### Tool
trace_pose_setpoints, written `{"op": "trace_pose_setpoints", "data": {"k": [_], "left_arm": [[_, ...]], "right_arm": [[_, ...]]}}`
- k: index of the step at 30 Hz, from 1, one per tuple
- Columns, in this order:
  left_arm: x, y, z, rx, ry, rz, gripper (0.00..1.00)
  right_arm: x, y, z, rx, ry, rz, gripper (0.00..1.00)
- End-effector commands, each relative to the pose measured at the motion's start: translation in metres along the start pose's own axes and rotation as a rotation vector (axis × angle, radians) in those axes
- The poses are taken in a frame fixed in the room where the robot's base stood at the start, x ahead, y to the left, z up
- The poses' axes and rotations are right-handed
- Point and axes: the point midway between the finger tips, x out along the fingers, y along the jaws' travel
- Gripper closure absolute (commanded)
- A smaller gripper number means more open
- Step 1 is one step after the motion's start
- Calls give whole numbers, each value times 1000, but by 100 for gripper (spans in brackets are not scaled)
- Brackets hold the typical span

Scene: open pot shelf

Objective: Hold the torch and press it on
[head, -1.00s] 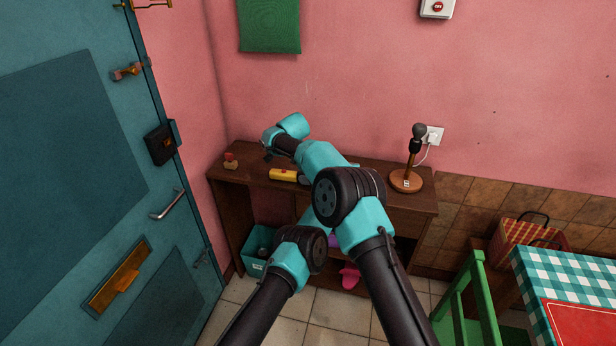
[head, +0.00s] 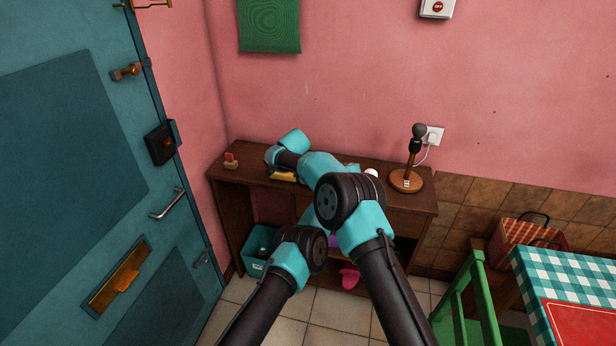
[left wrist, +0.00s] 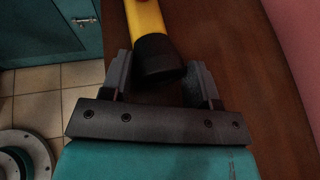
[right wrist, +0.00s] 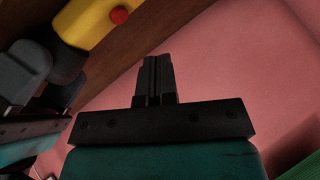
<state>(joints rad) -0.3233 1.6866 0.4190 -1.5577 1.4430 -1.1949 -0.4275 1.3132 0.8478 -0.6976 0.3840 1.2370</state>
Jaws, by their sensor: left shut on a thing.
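The torch (head: 284,177) is yellow with a black head, above or on the brown shelf top. My right arm covers much of it in the head view. In the left wrist view the torch's black head (left wrist: 157,57) lies between the fingers of my left gripper (left wrist: 160,78), which is shut on it. The right wrist view shows the torch's yellow body (right wrist: 88,20) with a round red button (right wrist: 119,15). My right gripper (right wrist: 157,75) is shut and empty, its fingers together, to the right of the torch and apart from it there.
A lamp-like stand (head: 407,180) with a round wooden base is at the shelf's (head: 225,177) right end. A small red-topped item (head: 231,160) sits at the left end. A teal bin (head: 255,250) is below. The pink wall closes the back.

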Motion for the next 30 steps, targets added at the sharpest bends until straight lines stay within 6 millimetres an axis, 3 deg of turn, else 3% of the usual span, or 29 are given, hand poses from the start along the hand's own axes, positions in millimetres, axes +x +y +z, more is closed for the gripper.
{"op": "trace_pose_setpoints", "data": {"k": [10,30], "left_arm": [[0,0,0,0,0,0,75],[0,0,0,0,0,0,75]], "right_arm": [[21,15,15,-1,-1,-1,100],[22,16,16,-1,0,-1,100]]}}
